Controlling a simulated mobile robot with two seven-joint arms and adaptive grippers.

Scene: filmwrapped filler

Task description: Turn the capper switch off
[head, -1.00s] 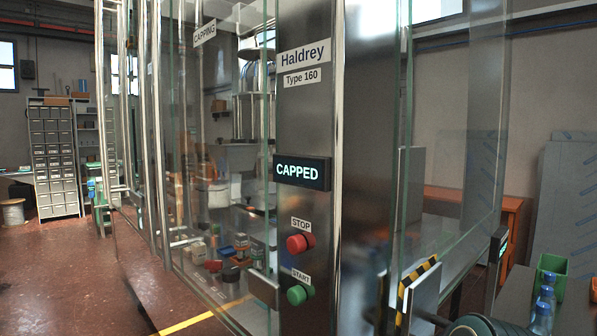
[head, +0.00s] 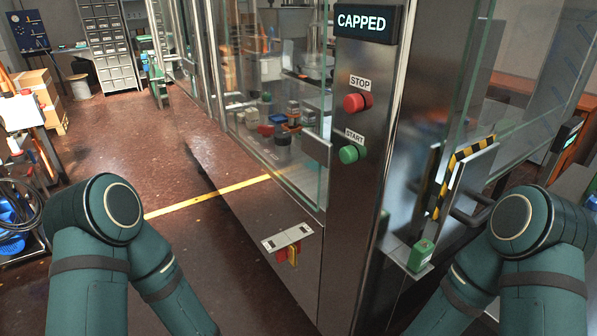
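A red and yellow switch (head: 292,256) sits low on the machine's dark front panel, just under a light label plate (head: 287,237). The plate's lettering is too small to read, and the plate partly covers the switch, so I cannot tell its position. The display (head: 362,22) above reads CAPPED. A red STOP button (head: 357,102) and a green START button (head: 352,154) are on the steel post. My two teal arms rise at the lower left and lower right, and both grippers are out of view. Neither visible arm part touches the switch.
A striped yellow-black guard (head: 450,172) and a small green box (head: 421,256) stick out right of the post. A yellow floor line (head: 205,197) runs to the machine. The floor left of the panel is clear. Boxes (head: 45,95) and a cable coil stand far left.

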